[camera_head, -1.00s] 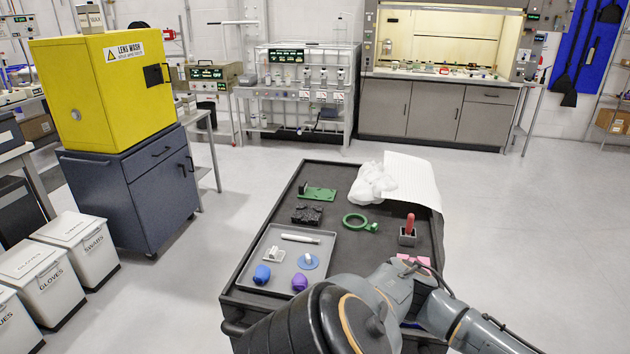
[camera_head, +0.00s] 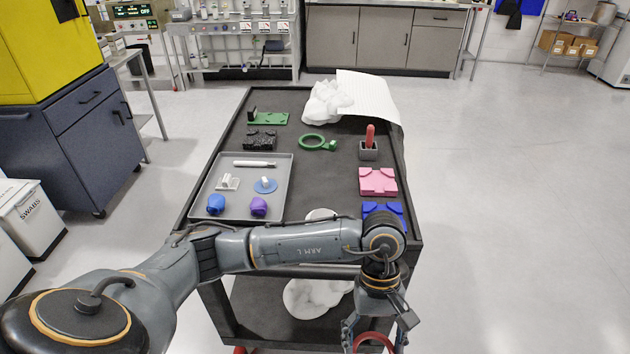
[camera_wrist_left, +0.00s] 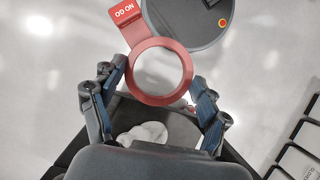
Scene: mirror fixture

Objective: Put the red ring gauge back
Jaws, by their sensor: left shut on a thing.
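My left gripper (camera_head: 376,338) is low in front of the cart's near edge, at the bottom of the head view. It is shut on the red ring gauge (camera_head: 374,337), whose lower part is cut off there. In the left wrist view the red ring gauge (camera_wrist_left: 160,101) sits between the fingers of the left gripper (camera_wrist_left: 158,84), its "NO GO" tag pointing up and left. A green ring gauge (camera_head: 332,146) lies flat on the dark cart top (camera_head: 333,178). My right gripper is not in view.
A grey tray (camera_head: 281,190) holds several small parts at the cart's left. Pink (camera_head: 378,182) and blue (camera_head: 384,209) blocks and a grey holder (camera_head: 369,153) with a red-handled item line the right. White crumpled material (camera_head: 325,101) lies at the back. Floor to the right is clear.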

